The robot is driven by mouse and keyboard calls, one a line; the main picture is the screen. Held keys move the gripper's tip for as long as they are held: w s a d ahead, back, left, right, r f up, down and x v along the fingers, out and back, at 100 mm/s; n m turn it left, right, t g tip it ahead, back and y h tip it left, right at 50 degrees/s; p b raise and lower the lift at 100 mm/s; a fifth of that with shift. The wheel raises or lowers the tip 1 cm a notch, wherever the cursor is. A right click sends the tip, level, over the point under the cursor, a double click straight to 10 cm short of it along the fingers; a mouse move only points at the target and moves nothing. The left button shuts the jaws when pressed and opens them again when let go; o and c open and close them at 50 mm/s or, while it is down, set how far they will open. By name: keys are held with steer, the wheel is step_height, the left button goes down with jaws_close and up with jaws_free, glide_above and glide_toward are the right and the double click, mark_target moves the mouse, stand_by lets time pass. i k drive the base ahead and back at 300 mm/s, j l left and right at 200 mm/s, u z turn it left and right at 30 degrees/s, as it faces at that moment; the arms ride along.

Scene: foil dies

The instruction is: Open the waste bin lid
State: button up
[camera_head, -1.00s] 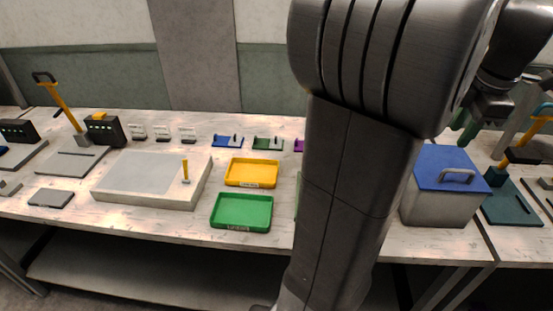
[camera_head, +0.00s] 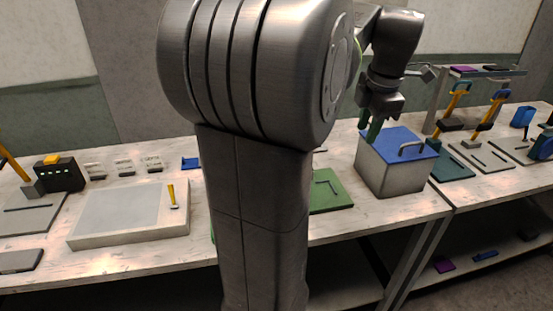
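The waste bin is a grey box (camera_head: 386,174) with a flat blue lid (camera_head: 392,138) at the right end of the near table. The lid lies closed on the box. A grey bar handle (camera_head: 412,147) stands on the lid's right part. My gripper (camera_head: 370,132), with green fingers, points down over the lid's back left edge, left of the handle. Its two fingers look apart with nothing between them. I cannot tell whether the fingertips touch the lid.
A green plate (camera_head: 326,190) lies left of the bin. A dark teal board (camera_head: 452,165) and yellow-handled tools (camera_head: 490,112) are to the right. My own arm hides the table's middle.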

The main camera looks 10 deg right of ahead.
mark_target(397, 144)
steer(key=k+j, duration=0.15)
steer(key=j, duration=0.25)
steer(key=k+j, duration=0.1)
steer(key=j, duration=0.35)
steer(key=i+l, duration=0.15)
steer(key=l, duration=0.3)
steer(key=i+l, duration=0.1)
steer(key=l, duration=0.3)
steer(key=i+l, duration=0.15)
steer(key=l, duration=0.3)
steer(key=i+l, duration=0.1)
steer(key=l, duration=0.3)
steer(key=i+l, duration=0.15)
steer(key=l, duration=0.3)
steer(key=j+u, duration=0.05)
